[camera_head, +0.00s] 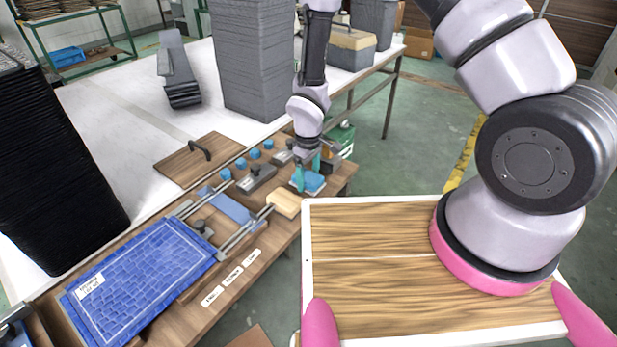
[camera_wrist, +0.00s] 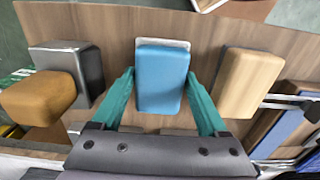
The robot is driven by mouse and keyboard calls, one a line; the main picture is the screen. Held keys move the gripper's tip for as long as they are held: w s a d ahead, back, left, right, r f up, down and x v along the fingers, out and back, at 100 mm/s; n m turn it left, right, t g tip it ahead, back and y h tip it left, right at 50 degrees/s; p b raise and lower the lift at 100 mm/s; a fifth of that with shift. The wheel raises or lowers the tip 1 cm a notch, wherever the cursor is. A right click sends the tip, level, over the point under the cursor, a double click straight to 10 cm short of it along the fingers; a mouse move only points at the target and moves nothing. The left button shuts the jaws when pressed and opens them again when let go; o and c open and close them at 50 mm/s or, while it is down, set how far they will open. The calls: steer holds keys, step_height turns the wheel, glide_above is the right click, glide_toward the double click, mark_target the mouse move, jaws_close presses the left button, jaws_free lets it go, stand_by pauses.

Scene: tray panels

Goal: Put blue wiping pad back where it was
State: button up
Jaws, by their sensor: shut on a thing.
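The blue wiping pad (camera_head: 313,182) is at the right end of the wooden work table, with a pale edge along its underside. My gripper (camera_head: 307,172) points down with its teal fingers on either side of the pad. In the wrist view the blue wiping pad (camera_wrist: 162,76) sits upright in the picture between the fingertips of my gripper (camera_wrist: 160,92), which is shut on it. Whether the pad touches the table or is slightly above it is hard to tell.
A tan wooden block (camera_wrist: 250,82) lies close right of the pad in the wrist view. A dark grey block with a tan pad (camera_wrist: 38,98) is to the left. Several small blue blocks, a metal rail frame and a blue gridded panel (camera_head: 140,275) occupy the table.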

steer(key=shift+f, duration=0.1)
steer(key=o, duration=1.1)
step_height(320, 180, up, 12)
steer(key=shift+r, duration=0.15)
step_height(320, 180, up, 11)
steer(key=m+t, duration=0.1)
steer(key=m, duration=0.2)
glide_above(309, 176)
steer(key=w+d, duration=0.3)
steer(key=d, duration=0.2)
steer(key=s+d+r+m+t, duration=0.1)
steer(key=d+r+m, duration=0.1)
steer(key=d+r, duration=0.3)
steer(key=d+r+m+t, duration=0.1)
steer(key=d+r+m, duration=0.15)
steer(key=r, duration=0.45)
steer(key=s+d+r+m+t, duration=0.1)
steer(key=s+d+r+m, duration=0.1)
steer(key=s+d+r, duration=0.1)
steer(key=s+d+r+m+t+y, duration=0.1)
steer(key=s+d+r+m, duration=0.1)
steer(key=s+r, duration=0.4)
steer(key=s+d+r+m+t+y, duration=0.1)
steer(key=s+d+r+m+t, duration=0.1)
steer(key=s+d+r, duration=0.3)
step_height(309, 176, up, 2)
steer(key=shift+s+r+m, duration=0.1)
steer(key=shift+s+m, duration=0.05)
steer(key=shift+m, duration=0.4)
